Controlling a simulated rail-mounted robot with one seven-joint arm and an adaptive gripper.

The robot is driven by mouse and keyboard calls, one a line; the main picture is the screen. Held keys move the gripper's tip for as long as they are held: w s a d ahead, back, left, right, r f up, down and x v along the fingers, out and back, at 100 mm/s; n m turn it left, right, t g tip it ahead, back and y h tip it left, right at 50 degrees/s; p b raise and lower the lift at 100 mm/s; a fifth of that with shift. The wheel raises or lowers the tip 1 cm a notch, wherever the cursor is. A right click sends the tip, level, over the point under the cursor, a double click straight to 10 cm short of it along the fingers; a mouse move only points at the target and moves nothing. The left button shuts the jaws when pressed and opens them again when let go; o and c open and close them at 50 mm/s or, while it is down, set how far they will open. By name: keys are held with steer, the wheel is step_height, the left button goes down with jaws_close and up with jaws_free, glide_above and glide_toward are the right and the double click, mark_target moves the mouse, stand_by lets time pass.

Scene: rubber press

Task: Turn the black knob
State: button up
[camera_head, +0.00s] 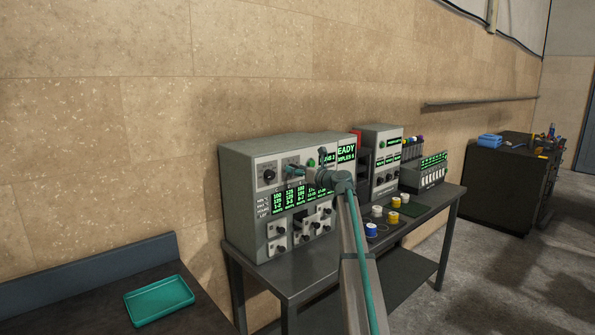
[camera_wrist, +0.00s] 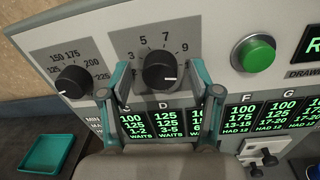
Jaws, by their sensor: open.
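In the wrist view, a black knob (camera_wrist: 160,71) on a grey plate marked about 3 to 9 sits between the two fingers of my gripper (camera_wrist: 159,78). The fingers are open, one on each side of the knob, with gaps visible. Its white pointer line is toward the lower right. A second black knob (camera_wrist: 73,81), on a temperature dial, is left of the gripper; it also shows in the head view (camera_head: 268,176). In the head view my gripper (camera_head: 294,170) is at the panel's upper part and largely hides the knob there.
A green button (camera_wrist: 256,53) is right of the gripper. Green displays and small black levers (camera_head: 306,236) are below it. The grey panel (camera_head: 236,175) stands on a table with yellow, white and blue pieces. A teal tray (camera_head: 160,299) lies on the left bench.

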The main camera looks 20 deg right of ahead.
steer(key=shift+c, duration=0.2)
steer(key=c, duration=1.1)
